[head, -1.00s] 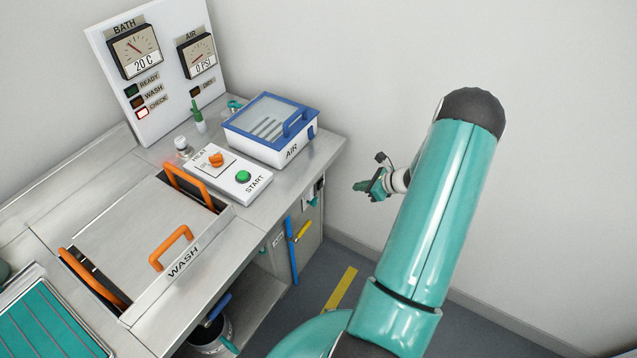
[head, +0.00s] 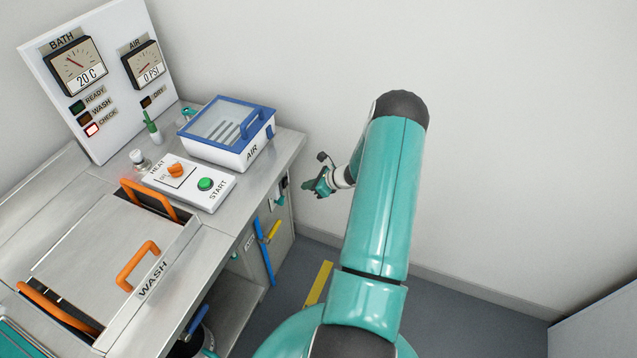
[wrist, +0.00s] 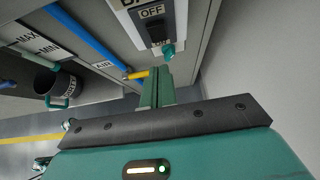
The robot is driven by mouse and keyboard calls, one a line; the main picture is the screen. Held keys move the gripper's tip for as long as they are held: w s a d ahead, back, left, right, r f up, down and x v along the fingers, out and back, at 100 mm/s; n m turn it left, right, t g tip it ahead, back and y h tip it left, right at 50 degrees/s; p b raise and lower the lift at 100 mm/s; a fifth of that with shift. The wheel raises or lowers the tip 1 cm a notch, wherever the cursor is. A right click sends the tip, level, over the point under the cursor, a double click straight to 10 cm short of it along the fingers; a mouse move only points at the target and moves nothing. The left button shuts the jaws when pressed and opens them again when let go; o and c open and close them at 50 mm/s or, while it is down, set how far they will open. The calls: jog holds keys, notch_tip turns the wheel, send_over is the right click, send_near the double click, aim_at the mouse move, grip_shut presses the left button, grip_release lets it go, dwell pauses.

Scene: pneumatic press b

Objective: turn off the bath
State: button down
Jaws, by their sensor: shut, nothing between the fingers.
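A second label below is partly hidden. In the head view the panel (head: 281,189) is small and its switch position cannot be read. My gripper (wrist: 155,82) is shut and empty, its green fingers pointing toward the panel from below. In the head view my gripper (head: 309,188) is just right of the bench end.
A blue pipe (wrist: 92,36) with a yellow lever (wrist: 136,74) runs left of the fingers. A dark bucket (wrist: 58,88) stands under the bench. The AIR box (head: 225,132), the HEAT/START panel (head: 190,182) and the gauge board (head: 105,85) are on top. The wall (head: 470,120) is at right.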

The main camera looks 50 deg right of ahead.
aim_at(286, 182)
jog(key=w, duration=0.1)
jog(key=w+a, duration=0.1)
jog(key=w, duration=0.3)
jog(key=shift+a+f, duration=0.4)
jog(key=shift+w, duration=0.1)
jog(key=shift+w+a+r, duration=0.15)
jog(key=shift+w+a, duration=0.05)
jog(key=shift+w, duration=0.15)
jog(key=shift+r, duration=0.1)
jog(key=shift+r, duration=0.75)
